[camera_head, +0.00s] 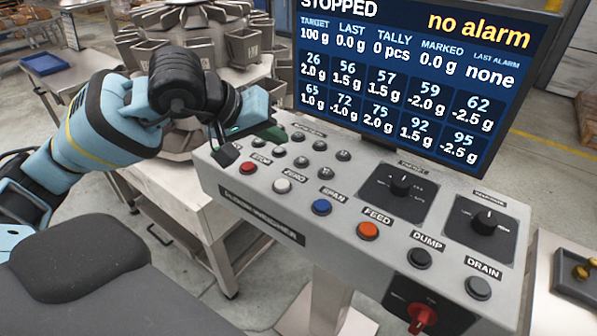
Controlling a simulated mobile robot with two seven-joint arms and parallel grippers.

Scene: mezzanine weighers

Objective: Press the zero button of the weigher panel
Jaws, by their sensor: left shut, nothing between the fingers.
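The weigher panel (262,216) is a light grey sloped console. Its zero button (282,186) is a white round cap below the ZERO label, between the red stop button (249,168) and the blue span button (321,206). My left gripper (226,152) is shut and empty over the panel's far left end. It is up and to the left of the zero button and apart from it. The fingertips are small and dark, and I cannot tell if they touch the panel. The zero button is in plain view. My right gripper is out of view.
A screen (430,75) behind the panel reads STOPPED and no alarm. Two black knobs (401,185) and a red rotary switch (421,318) are on the panel. Weigher buckets (243,45) stand behind.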

